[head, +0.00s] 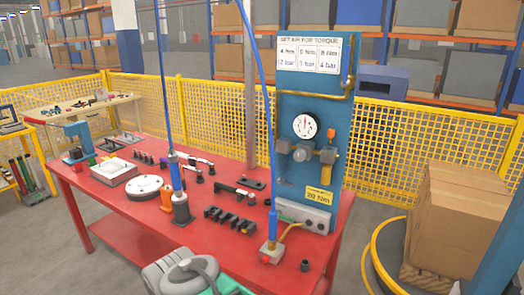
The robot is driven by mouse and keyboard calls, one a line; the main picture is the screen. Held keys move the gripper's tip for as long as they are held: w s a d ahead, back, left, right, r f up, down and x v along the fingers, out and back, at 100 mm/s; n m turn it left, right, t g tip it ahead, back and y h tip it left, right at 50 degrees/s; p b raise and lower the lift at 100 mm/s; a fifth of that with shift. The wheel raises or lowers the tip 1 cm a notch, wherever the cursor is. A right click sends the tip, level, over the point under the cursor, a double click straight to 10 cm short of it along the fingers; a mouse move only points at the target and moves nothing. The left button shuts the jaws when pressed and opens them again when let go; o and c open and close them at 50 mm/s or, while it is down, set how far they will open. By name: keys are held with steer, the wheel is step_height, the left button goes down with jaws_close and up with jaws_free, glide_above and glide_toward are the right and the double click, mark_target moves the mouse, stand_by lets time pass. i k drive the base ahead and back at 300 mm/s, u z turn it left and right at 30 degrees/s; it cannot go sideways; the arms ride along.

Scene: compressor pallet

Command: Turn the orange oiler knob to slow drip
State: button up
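The blue upright panel (302,100) stands at the back right of the red table. It carries a round white gauge (305,126) with a row of fittings under it. My gripper is not in view.
A grey box (303,213) sits at the panel's foot. Blue hoses rise in front of the panel's left side and mid-table. The red table (110,213) holds tools and a white tray (115,172). Cartons (456,215) stand at right. A yellow mesh fence (390,140) runs behind.

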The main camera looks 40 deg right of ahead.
mark_target(331, 133)
steer(key=z, duration=1.75)
